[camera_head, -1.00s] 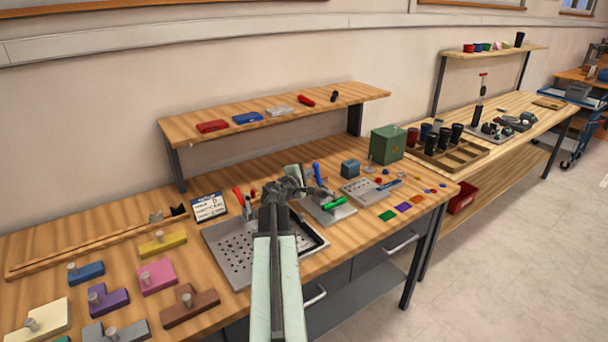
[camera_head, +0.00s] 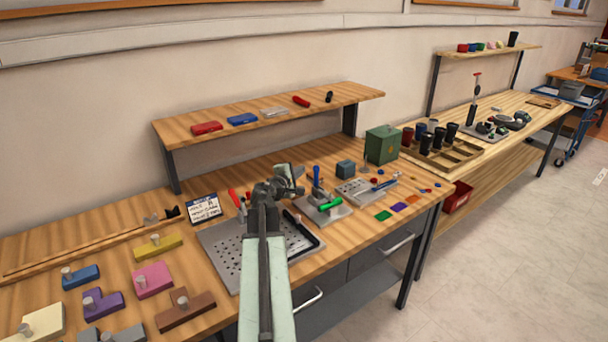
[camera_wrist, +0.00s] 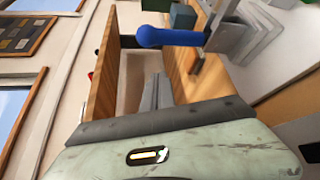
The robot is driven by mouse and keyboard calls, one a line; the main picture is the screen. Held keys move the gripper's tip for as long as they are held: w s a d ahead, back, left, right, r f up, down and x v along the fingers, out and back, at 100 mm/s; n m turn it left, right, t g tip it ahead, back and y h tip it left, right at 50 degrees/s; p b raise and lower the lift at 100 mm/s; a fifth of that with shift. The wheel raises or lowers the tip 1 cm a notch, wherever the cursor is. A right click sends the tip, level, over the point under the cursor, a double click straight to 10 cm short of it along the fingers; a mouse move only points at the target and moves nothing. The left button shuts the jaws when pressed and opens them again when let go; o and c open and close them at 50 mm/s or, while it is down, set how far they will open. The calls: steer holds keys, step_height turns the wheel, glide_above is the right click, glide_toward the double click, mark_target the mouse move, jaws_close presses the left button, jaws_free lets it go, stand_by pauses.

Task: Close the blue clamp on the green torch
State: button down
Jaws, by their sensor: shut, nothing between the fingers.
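The blue clamp's handle (camera_head: 316,177) stands nearly upright on a grey metal plate on the near bench. The green torch (camera_head: 330,203) lies on the same plate, just in front of the handle's foot. My gripper (camera_head: 297,174) is shut and empty, just left of the blue handle in the head view. In the wrist view the blue handle (camera_wrist: 172,37) shows large, beyond my gripper's grey fingers (camera_wrist: 155,93), with a gap in that picture. The green torch cannot be made out in the wrist view. My arm hides part of the plate's left side.
A perforated grey tray (camera_head: 226,258) lies under my arm. A second perforated plate (camera_head: 357,191), a blue-grey block (camera_head: 345,169) and a green box (camera_head: 381,145) stand to the right. A raised shelf (camera_head: 270,112) runs behind. Coloured blocks fill the bench's left side.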

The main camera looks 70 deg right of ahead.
steer(key=f+v, duration=0.1)
steer(key=v, duration=0.8)
steer(key=shift+a+f, duration=0.3)
steer(key=shift+a, duration=0.15)
